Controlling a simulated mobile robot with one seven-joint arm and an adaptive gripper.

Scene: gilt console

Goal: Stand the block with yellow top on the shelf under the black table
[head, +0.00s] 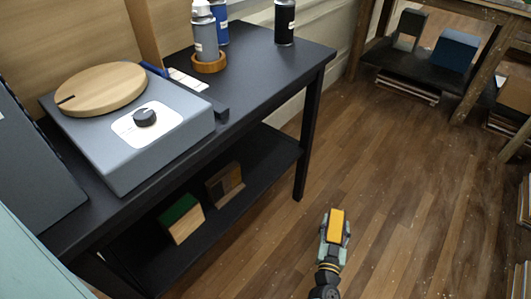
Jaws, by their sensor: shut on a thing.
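The block with the yellow top (337,220) is between the fingers of my gripper (335,228) in the head view. My gripper is shut on it and holds it in front of the wooden floor, right of the black table. Its yellow top faces up; its sides are mostly hidden by the fingers. The black table (272,80) stands on the left. Its lower shelf (258,165) is black and lies left of my gripper, apart from it.
On the shelf stand a block with a green top (181,219) and a brown block (225,184). The shelf's right end is bare. A black table leg (309,140) stands at that end. A grey device (150,165) is on the tabletop. Open floor (410,200) lies to the right.

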